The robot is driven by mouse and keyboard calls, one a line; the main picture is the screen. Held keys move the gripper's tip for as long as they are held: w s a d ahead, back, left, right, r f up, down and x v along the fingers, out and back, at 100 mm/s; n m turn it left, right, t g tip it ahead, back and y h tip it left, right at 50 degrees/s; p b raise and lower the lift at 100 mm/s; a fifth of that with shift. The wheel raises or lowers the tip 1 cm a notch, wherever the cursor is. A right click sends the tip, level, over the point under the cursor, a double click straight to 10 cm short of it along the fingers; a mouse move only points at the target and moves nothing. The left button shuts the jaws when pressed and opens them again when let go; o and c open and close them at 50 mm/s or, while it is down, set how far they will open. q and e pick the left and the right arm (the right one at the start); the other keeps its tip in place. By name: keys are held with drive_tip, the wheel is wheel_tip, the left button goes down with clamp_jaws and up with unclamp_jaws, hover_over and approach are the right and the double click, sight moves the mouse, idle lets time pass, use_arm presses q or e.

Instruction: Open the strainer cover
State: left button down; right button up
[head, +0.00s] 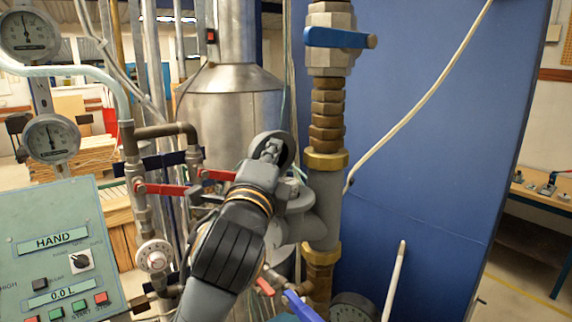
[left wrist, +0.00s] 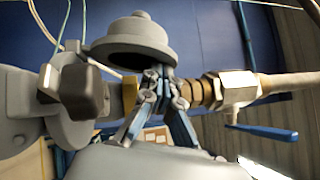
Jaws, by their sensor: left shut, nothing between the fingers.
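The strainer (head: 325,205) is a grey body in the vertical pipe between brass fittings, with a side branch toward my left gripper. Its cover (head: 288,150) is a round grey cap. In the left wrist view, the cover (left wrist: 130,38) is domed with a small knob, and its dark hollow underside shows. The cover looks swung away from the strainer's opening, which I cannot see clearly. My left gripper (head: 272,150) is shut and empty, its fingertips (left wrist: 163,75) at the cover's rim; contact is hard to tell. My right gripper is not in view.
A blue-handled valve (head: 335,38) sits above the strainer. Red-handled valves (head: 165,189) and thin pipes stand left of my arm. A green control panel (head: 55,250) is at the lower left. A blue panel (head: 430,130) stands behind, with a white hose across it.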

sight(260, 142)
use_arm(q)
drive_tip(key=shift+w+a+r+n+g+y, duration=0.25)
drive_tip(key=shift+a+r+n+g+y, duration=0.05)
drive_tip(key=shift+a+n, duration=0.15)
drive_tip(key=shift+a+r+n+g, duration=0.3)
drive_tip(key=shift+a+n, duration=0.15)
drive_tip(key=shift+a, duration=0.05)
drive_tip(key=shift+w+d, duration=0.15)
drive_tip(key=shift+w, duration=0.25)
drive_tip(key=shift+w+a, duration=0.2)
drive_tip(key=shift+a, duration=0.1)
drive_tip(key=shift+r, duration=0.1)
drive_tip(key=shift+s+d, duration=0.1)
drive_tip(key=shift+d, duration=0.05)
